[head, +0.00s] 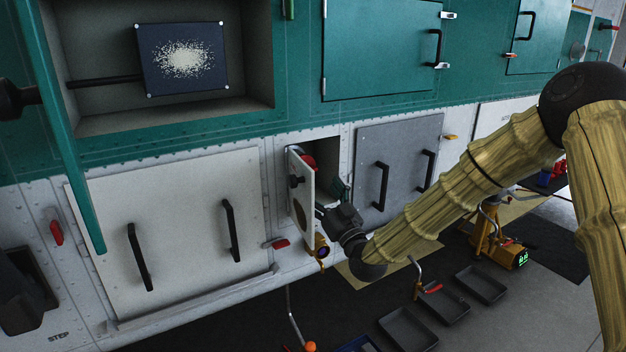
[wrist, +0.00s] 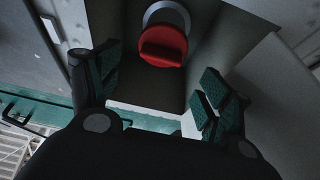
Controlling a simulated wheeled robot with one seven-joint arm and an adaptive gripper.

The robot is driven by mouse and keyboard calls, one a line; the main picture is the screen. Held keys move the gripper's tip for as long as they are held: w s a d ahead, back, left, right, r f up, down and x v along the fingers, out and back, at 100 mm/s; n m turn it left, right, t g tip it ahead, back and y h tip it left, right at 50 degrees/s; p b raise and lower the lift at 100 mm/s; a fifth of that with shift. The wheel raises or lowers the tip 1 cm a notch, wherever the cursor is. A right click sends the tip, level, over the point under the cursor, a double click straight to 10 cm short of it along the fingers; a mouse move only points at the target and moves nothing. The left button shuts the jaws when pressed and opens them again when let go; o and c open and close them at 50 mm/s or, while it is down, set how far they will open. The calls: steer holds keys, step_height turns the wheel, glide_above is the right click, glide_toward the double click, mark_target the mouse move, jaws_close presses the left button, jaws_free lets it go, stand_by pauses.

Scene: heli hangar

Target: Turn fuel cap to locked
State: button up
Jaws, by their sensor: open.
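The red fuel cap (wrist: 163,46) sits on a pale round collar inside a small recess, seen in the wrist view. A raised bar crosses it. In the head view only part of the red cap (head: 308,162) shows past the open white door (head: 301,190) of the recess. My gripper (wrist: 155,90) is open and empty. Its green-padded fingers stand apart at the recess, with the cap beyond and between them, and no contact is visible. In the head view my gripper (head: 333,200) is at the opening, partly hidden by the door.
The open door stands left of my gripper. A grey panel (head: 399,170) with black handles is to the right, and a white panel (head: 180,245) with handles to the left. Trays (head: 408,328) and a yellow jack (head: 490,230) stand on the floor below.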

steer(key=shift+v, duration=2.7)
steer(key=shift+r, duration=0.1)
steer(key=s+d+f+m+g+h, duration=0.1)
steer(key=s+f+g+h, duration=0.2)
steer(key=f, duration=0.8)
steer(key=s+f+m+g+h, duration=0.1)
steer(key=s+f+g, duration=0.25)
steer(key=f, duration=0.65)
steer(key=s+d+f+m+g+h+p, duration=0.15)
steer(key=s+d+f+g, duration=0.25)
steer(key=s+f, duration=0.95)
steer(key=s+d+f+g+h, duration=0.1)
steer(key=s+d+f+g, duration=0.2)
steer(key=s, duration=0.7)
steer(key=s+d+f+m+g+h, duration=0.1)
steer(key=s+d+f+g+h, duration=0.1)
steer(key=s+d+f, duration=0.3)
steer(key=s+d+f+m+g+h+p, duration=0.1)
steer(key=s+d+f+g, duration=0.3)
steer(key=s, duration=1)
steer(key=shift+s+h, duration=0.4)
steer(key=shift+h, duration=0.35)
steer(key=shift+f+m, duration=0.1)
steer(key=shift+m, duration=0.15)
